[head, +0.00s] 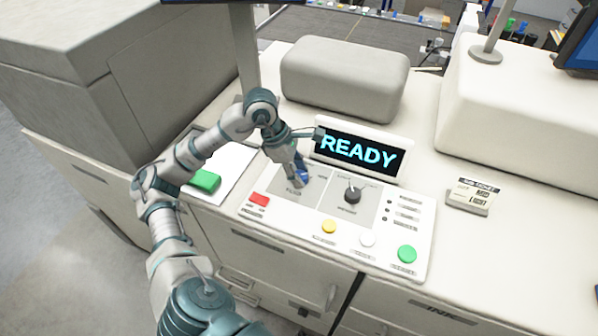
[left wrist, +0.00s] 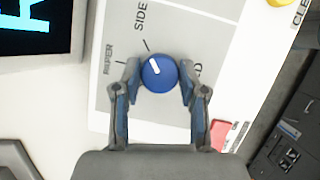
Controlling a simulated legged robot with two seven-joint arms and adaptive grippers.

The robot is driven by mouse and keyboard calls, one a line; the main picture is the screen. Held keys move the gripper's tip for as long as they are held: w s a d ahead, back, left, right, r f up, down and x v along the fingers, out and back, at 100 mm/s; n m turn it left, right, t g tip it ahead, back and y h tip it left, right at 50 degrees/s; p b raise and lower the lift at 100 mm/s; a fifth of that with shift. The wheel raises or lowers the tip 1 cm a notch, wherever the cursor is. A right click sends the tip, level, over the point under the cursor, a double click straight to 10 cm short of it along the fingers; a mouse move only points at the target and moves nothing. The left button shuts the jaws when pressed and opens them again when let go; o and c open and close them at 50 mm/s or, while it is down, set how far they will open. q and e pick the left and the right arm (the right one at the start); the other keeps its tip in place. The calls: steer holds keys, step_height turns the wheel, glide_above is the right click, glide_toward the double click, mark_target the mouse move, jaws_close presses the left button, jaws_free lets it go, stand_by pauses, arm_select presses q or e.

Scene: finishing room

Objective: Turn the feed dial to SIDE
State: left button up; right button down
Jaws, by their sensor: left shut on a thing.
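The blue feed dial (left wrist: 160,74) sits on a grey panel of the white console, with the labels SIDE and PAPER printed around it. My left gripper (left wrist: 160,70) is shut on the dial, one finger on each side. The dial's white mark points to the upper left, close to the short tick by SIDE and slightly towards PAPER. Another label at the right is partly hidden by a finger. In the head view my left gripper (head: 297,180) reaches down onto the console and mostly covers the dial (head: 303,174). My right gripper is out of view.
The console (head: 312,208) also has a black knob (head: 352,193) and red (head: 260,199), yellow (head: 329,226), white (head: 367,238) and green (head: 407,254) buttons. A screen (head: 357,152) behind reads READY. A green block (head: 204,181) lies left of the console.

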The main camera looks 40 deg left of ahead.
arm_select(q)
steer(key=shift+a, duration=0.1)
steer(key=o, duration=1.1)
steer(key=shift+o, duration=0.2)
steer(key=shift+a, duration=0.15)
steer(key=v, duration=1.2)
steer(key=shift+a, duration=0.15)
steer(key=shift+f, duration=0.2)
